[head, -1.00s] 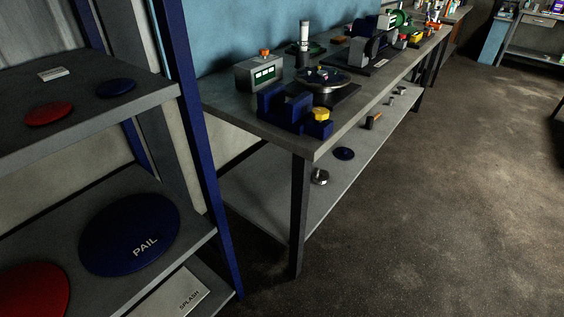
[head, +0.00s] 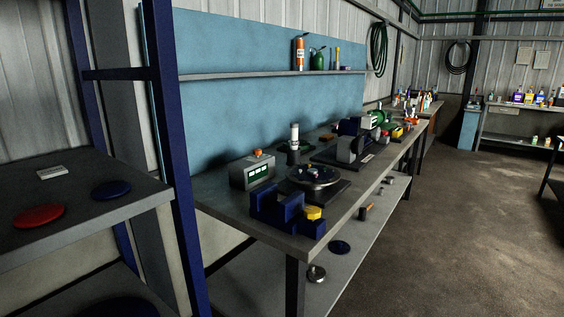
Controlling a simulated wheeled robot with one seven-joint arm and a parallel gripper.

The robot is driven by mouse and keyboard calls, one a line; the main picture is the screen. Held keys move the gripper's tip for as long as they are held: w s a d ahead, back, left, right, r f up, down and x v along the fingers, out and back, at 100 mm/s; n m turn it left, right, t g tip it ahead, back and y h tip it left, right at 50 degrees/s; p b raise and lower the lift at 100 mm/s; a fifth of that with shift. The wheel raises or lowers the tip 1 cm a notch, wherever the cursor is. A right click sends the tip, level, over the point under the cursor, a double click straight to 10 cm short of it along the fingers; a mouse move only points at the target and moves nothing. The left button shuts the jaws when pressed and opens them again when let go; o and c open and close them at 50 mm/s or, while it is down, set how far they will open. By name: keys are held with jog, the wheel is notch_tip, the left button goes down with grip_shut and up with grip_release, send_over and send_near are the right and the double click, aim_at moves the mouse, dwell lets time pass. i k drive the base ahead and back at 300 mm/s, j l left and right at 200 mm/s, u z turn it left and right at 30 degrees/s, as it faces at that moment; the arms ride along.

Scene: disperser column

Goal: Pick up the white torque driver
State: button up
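I cannot make out the white torque driver for certain at this distance. A small upright white cylinder (head: 294,133) with a dark base stands at the back of the grey workbench (head: 226,204); I cannot tell whether it is the driver. My gripper is not in view.
The bench also holds a grey box with a green display (head: 252,172), a round dark turntable (head: 314,177), a blue vise-like block (head: 280,210) and a grey motor (head: 351,148). A shelf rack (head: 85,215) stands at near left. Open floor (head: 450,220) lies to the right.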

aim_at(294, 126)
jog(key=i+u, duration=0.1)
jog(key=i, duration=0.45)
jog(key=i+l, duration=0.15)
jog(key=i, duration=0.4)
jog(key=i+l+u, duration=0.15)
jog(key=i, duration=0.4)
jog(key=i+l, duration=0.25)
jog(key=l, duration=0.15)
jog(key=i+l, duration=0.25)
jog(key=l, duration=0.15)
jog(key=i+l+u, duration=0.1)
jog(key=l, duration=0.3)
jog(key=i, duration=0.1)
